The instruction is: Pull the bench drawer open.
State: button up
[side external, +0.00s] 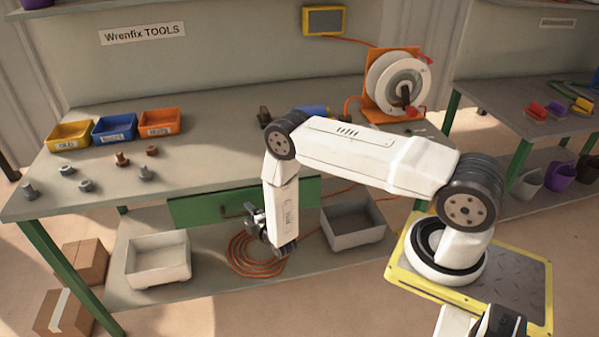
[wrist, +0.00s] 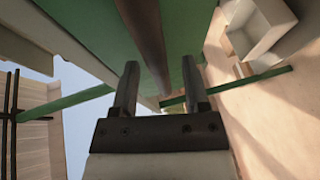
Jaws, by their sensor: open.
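The green bench drawer (side external: 200,207) sits under the bench top's front edge, and its front looks closed. My gripper (side external: 250,214) is at the drawer front, near its middle. The wrist view shows the green drawer front (wrist: 90,30) close ahead. A long dark bar, the drawer handle (wrist: 146,38), runs lengthwise between the two fingers of my gripper (wrist: 160,78). The fingers are open, with a gap on each side of the bar. In the side view my wrist and gripper hide part of the drawer front and most of the handle.
The bench top (side external: 215,125) holds yellow, blue and orange bins, several loose bolts and a cable reel (side external: 398,82). On the lower shelf stand two grey trays (side external: 158,260) (side external: 352,225), with a coiled orange cable (side external: 248,262) between them. Floor in front is clear.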

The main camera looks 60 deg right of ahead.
jog(key=shift+w+d+f, duration=0.1)
jog(key=shift+w+d, duration=0.1)
jog(key=shift+w, duration=0.25)
grip_shut()
dwell(1.3)
